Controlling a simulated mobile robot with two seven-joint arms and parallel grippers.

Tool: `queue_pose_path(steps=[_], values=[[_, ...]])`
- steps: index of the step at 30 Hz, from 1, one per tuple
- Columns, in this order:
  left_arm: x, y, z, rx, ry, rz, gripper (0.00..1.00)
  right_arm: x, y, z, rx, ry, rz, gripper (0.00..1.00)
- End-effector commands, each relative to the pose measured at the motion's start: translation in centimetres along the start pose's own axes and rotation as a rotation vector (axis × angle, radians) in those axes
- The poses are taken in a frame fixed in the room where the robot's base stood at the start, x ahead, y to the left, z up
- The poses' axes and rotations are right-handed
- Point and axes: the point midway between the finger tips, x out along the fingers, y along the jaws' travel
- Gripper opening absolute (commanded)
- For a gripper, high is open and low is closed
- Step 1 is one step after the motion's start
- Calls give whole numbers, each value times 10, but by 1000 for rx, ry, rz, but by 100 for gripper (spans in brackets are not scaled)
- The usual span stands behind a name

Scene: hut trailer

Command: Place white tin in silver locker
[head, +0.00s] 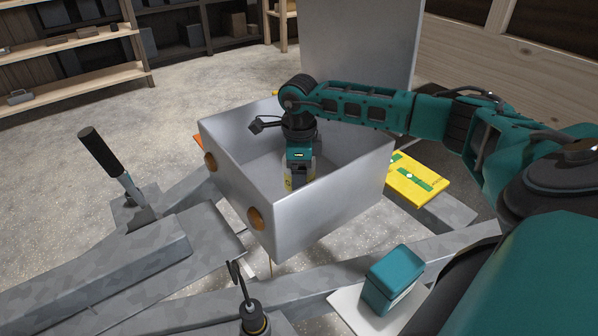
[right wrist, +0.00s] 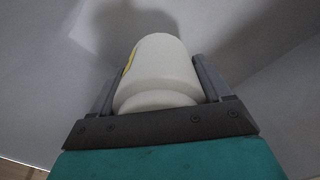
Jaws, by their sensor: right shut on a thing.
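The silver locker (head: 330,215) is an open metal box with two round orange-brown spots on its left face; a large grey panel (head: 360,45) stands upright behind it. My right gripper (head: 299,172) reaches down inside the locker from above. It is shut on the white tin (right wrist: 160,75), which sits between the two fingers in the right wrist view and has a yellow mark on its side. In the head view the gripper mostly hides the tin. Grey locker walls surround the tin; I cannot tell whether it touches the floor. My left gripper is not in view.
A teal box (head: 394,272) on a white plate stands at front right. A yellow and green item (head: 420,179) lies right of the locker. A black-handled lever (head: 107,160) rises at left among grey metal beams (head: 110,275). Wooden shelves (head: 75,88) stand at the back left.

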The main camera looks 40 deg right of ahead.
Motion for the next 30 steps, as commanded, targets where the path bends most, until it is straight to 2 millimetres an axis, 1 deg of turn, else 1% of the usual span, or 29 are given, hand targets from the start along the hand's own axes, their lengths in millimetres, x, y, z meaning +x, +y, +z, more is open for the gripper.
queue_pose_path(steps=[5, 7, 12, 15, 17, 23, 27, 28, 30], values=[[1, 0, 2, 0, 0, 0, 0, 10, 0, 0, 0, -1, -1, 30], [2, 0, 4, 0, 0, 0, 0, 17, 0, 0, -1, 0, 0, 30], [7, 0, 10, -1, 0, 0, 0, 48, 0, 0, 0, -1, 1, 30], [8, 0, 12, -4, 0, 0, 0, 61, 0, 0, 1, -1, 0, 30], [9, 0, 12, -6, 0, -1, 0, 64, 0, 0, 0, -2, -1, 30], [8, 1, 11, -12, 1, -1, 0, 63, -1, 0, 0, -2, -2, 30], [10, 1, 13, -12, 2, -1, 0, 67, -1, 0, 0, -2, -2, 30], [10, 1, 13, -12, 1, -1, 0, 67, 0, 0, -1, 0, -1, 78], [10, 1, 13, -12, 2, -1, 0, 67, 0, 0, -1, 0, -1, 85]])
